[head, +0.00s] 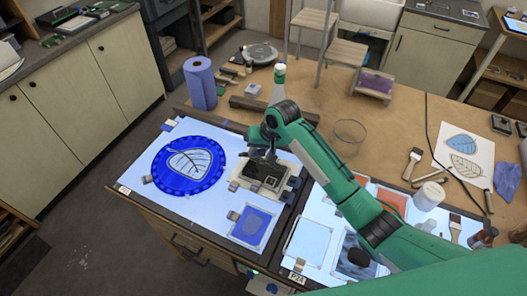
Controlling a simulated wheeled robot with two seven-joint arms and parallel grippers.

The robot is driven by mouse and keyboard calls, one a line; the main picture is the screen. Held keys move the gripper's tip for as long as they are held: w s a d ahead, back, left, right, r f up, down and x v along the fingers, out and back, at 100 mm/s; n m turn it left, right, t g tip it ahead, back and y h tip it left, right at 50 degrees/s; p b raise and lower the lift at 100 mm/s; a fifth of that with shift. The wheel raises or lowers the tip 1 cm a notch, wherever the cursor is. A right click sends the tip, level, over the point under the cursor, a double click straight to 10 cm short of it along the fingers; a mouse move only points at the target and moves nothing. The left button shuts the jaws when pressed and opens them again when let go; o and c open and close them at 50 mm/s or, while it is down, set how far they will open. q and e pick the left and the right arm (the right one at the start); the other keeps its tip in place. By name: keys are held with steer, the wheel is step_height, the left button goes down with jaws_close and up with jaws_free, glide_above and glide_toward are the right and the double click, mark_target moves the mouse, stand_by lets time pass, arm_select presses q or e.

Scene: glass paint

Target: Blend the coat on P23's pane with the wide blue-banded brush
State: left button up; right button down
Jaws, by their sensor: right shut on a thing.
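My right gripper (262,158) is shut above the right part of the left light table (150,205); what it holds is mostly hidden by the gripper and too small to name. Just below it is a pale tile with a dark square piece (262,180). A round blue pane with a pale leaf (190,163) lies to its left, and a small blue-coated pane (252,224) lies nearer the front edge. The tag (125,190) on this table is too small to read. I cannot pick out a blue band on any brush. My left gripper is not in view.
My right arm crosses the right light table (315,270), where pale and red panes lie. A brush (412,162), a white jar (428,196) and a leaf drawing (465,150) are at the right. A blue roll (200,82), a bottle and a glass bowl (349,131) stand behind.

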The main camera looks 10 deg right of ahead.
steer(key=shift+w+a, duration=0.1)
steer(key=shift+a, duration=0.1)
steer(key=shift+d+r, duration=0.1)
steer(key=shift+r, duration=2.45)
